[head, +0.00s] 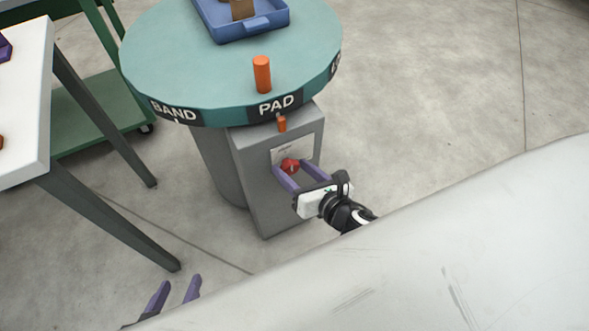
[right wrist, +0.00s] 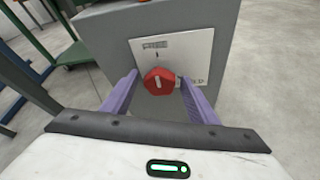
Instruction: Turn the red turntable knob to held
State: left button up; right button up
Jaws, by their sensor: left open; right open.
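The red knob (head: 290,166) sits on a pale label plate (head: 281,154) on the front of the grey pedestal under the turntable (head: 150,60). In the right wrist view the knob (right wrist: 159,81) shows a white mark pointing roughly up, and lettering on the plate at its right is partly hidden by a finger. My right gripper (head: 302,170) is open, its purple fingers on either side of the knob; in the right wrist view gaps show between fingers and knob. My left gripper (head: 176,290) is open and empty at the bottom left, over the floor.
The teal turntable has an orange peg (head: 262,75), a blue tray (head: 252,30) and rim labels BAND and PAD. A small orange pointer (head: 281,124) is above the plate. A white table (head: 25,100) and green cart (head: 98,110) stand left. Floor at right is clear.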

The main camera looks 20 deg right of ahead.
jog(key=c, duration=1.1)
